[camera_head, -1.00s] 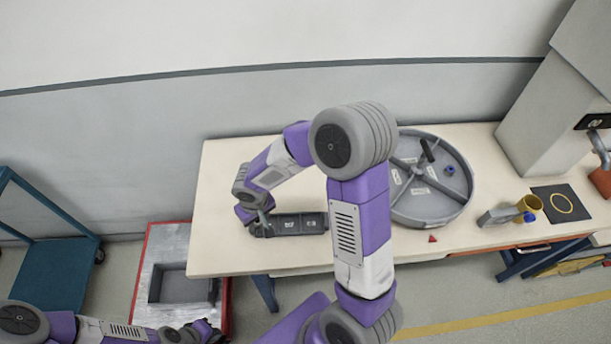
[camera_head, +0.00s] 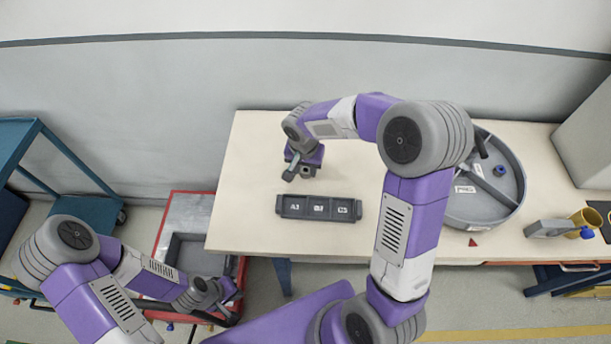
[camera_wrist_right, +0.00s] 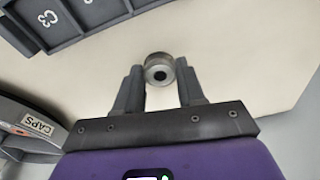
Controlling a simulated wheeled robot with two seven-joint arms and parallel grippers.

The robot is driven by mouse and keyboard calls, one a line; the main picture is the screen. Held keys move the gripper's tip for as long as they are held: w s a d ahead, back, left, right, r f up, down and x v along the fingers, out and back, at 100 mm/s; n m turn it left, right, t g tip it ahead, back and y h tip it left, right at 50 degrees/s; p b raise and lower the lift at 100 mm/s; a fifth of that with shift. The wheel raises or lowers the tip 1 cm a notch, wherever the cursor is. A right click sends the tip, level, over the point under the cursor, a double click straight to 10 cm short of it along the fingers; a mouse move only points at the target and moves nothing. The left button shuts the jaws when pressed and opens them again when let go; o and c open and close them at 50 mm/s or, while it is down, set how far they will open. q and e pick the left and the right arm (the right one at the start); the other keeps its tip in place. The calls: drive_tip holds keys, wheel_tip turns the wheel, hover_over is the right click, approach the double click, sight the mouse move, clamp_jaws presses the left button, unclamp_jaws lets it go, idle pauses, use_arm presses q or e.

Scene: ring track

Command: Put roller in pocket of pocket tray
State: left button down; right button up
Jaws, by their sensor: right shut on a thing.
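The pocket tray (camera_head: 318,216) is a dark grey block on the pale table, with pockets labelled A3, B3 and C3 in a row. Its C3 end also shows at the upper left of the right wrist view (camera_wrist_right: 62,40). The roller (camera_wrist_right: 159,66) is a small grey metal cylinder with a dark centre hole. My right gripper (camera_wrist_right: 158,82) is shut on it, with the roller between the fingertips. In the head view my right gripper (camera_head: 301,173) is behind the tray, apart from it. My left gripper (camera_head: 232,296) is over the lower left, its fingers unclear.
A round grey divided bin (camera_head: 505,205) stands to the right on the table (camera_head: 255,160), partly behind my right arm. A grey scoop (camera_head: 546,229) and a yellow cup (camera_head: 585,220) are farther right. A red-edged stand (camera_head: 186,215) is left of the table.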

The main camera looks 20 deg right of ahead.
sight(305, 172)
drive_tip(key=shift+f+b, duration=0.4)
drive_tip(key=shift+f, duration=1.5)
drive_tip(key=shift+f, duration=0.15)
drive_tip(key=o, duration=1.1)
